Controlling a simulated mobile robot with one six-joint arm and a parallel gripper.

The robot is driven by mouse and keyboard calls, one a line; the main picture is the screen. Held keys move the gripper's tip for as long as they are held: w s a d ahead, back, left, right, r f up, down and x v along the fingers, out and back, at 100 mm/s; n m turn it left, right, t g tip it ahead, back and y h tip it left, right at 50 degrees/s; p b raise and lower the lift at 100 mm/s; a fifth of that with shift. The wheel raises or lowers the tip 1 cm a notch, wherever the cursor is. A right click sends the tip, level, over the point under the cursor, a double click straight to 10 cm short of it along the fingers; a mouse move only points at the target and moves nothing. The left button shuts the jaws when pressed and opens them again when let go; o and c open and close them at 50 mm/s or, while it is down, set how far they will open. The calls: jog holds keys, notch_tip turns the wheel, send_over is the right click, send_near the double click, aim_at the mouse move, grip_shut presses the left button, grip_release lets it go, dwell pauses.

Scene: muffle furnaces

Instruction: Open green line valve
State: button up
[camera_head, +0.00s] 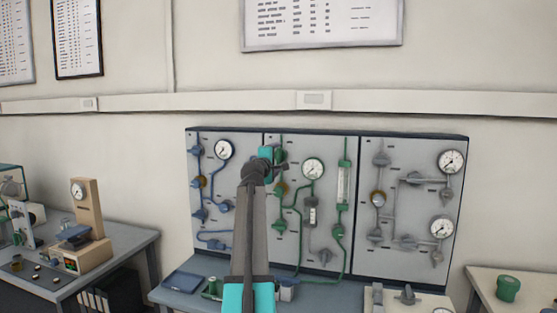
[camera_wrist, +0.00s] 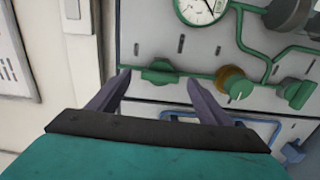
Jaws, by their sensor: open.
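The green line (camera_head: 298,208) runs over the middle grey panel. My gripper (camera_head: 279,161) is in front of this panel's upper left, partly hidden by my own arm. In the wrist view my gripper (camera_wrist: 158,83) is open, its two dark fingers spread. A green valve handle (camera_wrist: 158,72) shows in the gap between the fingertips, its long side along the pipe. I cannot tell whether the fingers touch it. A brass valve with a green knob (camera_wrist: 236,86) lies right of the fingers, and another green valve (camera_wrist: 296,92) lies farther right.
A white gauge (camera_wrist: 200,8) is above the green line in the wrist view. A blue-line panel (camera_head: 224,180) stands left and a grey-line panel (camera_head: 408,220) right. A blue bench (camera_head: 180,299) lies below, with small items on it.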

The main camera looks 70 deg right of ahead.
jog(key=a, duration=0.8)
jog(key=shift+s+a+b, duration=0.3)
jog(key=shift+a+b, duration=0.1)
dwell(0.5)
